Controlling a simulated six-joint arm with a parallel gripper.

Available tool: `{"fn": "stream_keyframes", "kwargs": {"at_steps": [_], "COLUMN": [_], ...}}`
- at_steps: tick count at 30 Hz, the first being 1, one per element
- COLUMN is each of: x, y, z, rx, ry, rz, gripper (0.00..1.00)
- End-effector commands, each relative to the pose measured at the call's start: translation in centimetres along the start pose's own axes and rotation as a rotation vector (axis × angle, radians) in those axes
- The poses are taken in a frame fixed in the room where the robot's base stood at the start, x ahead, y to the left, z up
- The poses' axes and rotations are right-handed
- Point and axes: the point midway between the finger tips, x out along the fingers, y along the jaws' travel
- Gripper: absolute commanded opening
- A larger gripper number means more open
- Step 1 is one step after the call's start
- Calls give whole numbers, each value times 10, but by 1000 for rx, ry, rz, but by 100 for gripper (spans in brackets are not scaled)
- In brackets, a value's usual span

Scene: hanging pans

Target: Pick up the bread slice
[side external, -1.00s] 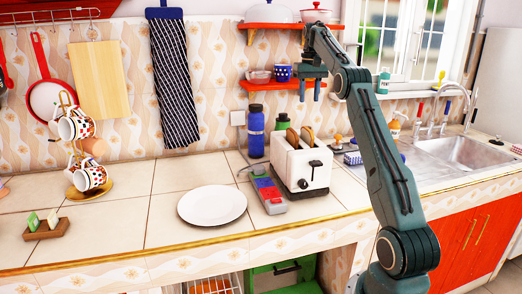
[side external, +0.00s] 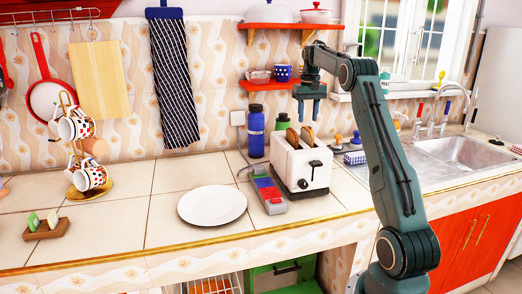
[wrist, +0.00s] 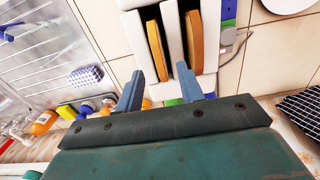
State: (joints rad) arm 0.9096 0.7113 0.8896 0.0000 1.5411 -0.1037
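Two bread slices stand upright in the slots of the white toaster (side external: 301,168). In the side view, the left slice (side external: 292,138) and the right slice (side external: 307,137) stick out of the top. My gripper (side external: 309,118) is above the toaster, pointing down, with its fingers apart and nothing between them. In the wrist view, my gripper (wrist: 166,88) is open over the near end of the toaster. One slice (wrist: 156,50) lies in line with the gap between the fingers; the other slice (wrist: 196,45) lies in line with the right finger.
A blue bottle (side external: 256,131) and a green bottle (side external: 283,122) stand behind the toaster. A block with coloured panels (side external: 268,194) is left of it, then an empty white plate (side external: 212,205). A red shelf (side external: 270,86) hangs above.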

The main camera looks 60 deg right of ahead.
Motion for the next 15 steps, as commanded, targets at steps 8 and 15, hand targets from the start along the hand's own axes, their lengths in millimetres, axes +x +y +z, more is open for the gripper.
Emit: {"fn": "stream_keyframes", "kwargs": {"at_steps": [8,15], "x": [10,14], "y": [0,0], "z": [0,0], "rx": [0,0], "ry": [1,0], "rz": [0,0], "gripper": [38,38]}}
